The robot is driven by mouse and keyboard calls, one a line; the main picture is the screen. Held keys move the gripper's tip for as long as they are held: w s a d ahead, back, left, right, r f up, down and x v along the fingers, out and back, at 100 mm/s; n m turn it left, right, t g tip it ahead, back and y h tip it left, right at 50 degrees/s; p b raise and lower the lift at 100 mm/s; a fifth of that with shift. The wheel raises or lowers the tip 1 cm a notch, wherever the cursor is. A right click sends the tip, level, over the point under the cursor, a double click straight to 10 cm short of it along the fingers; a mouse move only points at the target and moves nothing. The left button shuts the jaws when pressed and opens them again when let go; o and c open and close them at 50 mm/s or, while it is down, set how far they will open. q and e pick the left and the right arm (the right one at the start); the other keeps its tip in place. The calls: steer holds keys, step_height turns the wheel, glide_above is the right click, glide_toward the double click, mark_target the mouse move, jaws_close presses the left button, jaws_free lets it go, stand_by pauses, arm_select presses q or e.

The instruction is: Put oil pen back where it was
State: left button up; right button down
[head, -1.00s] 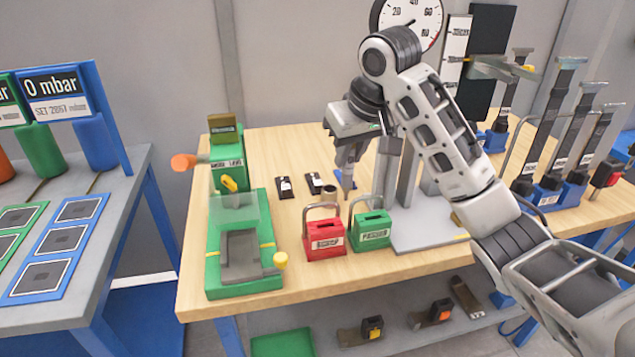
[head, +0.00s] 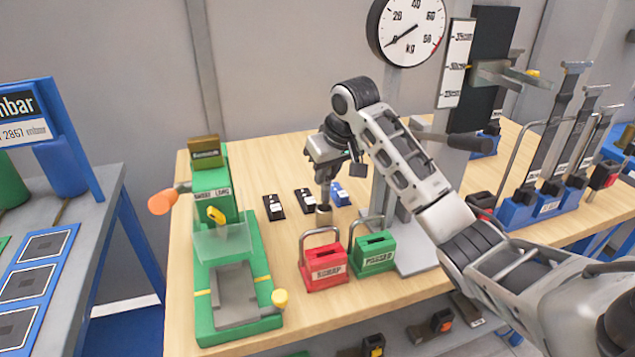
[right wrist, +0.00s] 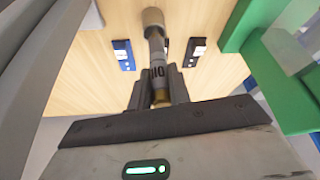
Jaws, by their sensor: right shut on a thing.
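The oil pen (right wrist: 157,62) is a slim grey stick with dark marks and a brass-coloured end near my fingers. My right gripper (head: 325,180) is shut on it and holds it roughly upright. A small tan round holder (head: 324,214) stands on the wooden bench directly under the gripper. In the right wrist view the pen's far end meets the holder (right wrist: 152,17). I cannot tell how deep the tip sits in it. My left gripper is not in view.
A red padlock-shaped box (head: 326,272) and a green one (head: 374,252) stand just in front of the holder. Small black blocks (head: 273,207) and a blue one (head: 339,194) lie beside it. A green press (head: 235,290) is at left, a grey stand (head: 415,250) at right.

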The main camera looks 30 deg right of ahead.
mark_target(325, 186)
steer(key=x, duration=0.4)
steer(key=shift+s+d+f, duration=0.15)
steer(key=shift+s+f, duration=0.05)
steer(key=shift+s, duration=0.2)
steer(key=shift+f, duration=0.1)
steer(key=c, duration=1.3)
jaws_free()
steer(key=v, duration=1.2)
steer(key=shift+b, duration=0.3)
